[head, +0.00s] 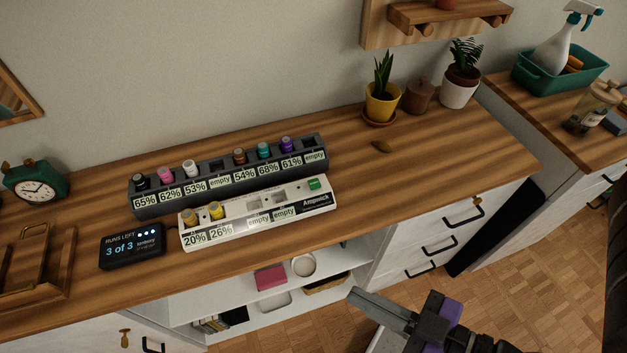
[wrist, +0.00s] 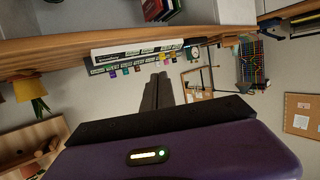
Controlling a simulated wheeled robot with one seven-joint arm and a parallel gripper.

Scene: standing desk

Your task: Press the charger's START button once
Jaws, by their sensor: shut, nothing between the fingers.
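The white charger (head: 262,222) lies on the desk in front of a dark battery rack (head: 228,184). Its green START button (head: 314,184) is at its right end, above the "Ampwick" label. Two yellow batteries (head: 216,210) stand in its left slots, marked 20% and 26%; two other slots read empty. A small dark display (head: 132,246) left of the charger reads "RUNS LEFT 3 of 3". My gripper (head: 352,294) is shut and empty, in front of the desk's edge, apart from the charger. In the wrist view the shut fingers (wrist: 158,78) point toward the charger (wrist: 135,48).
The rack holds several coloured batteries. A green clock (head: 36,184) and a wooden stand (head: 35,268) are at the left. A yellow plant pot (head: 381,102), brown jar (head: 419,95) and white pot (head: 459,88) stand at the back right. The desk right of the charger is mostly clear.

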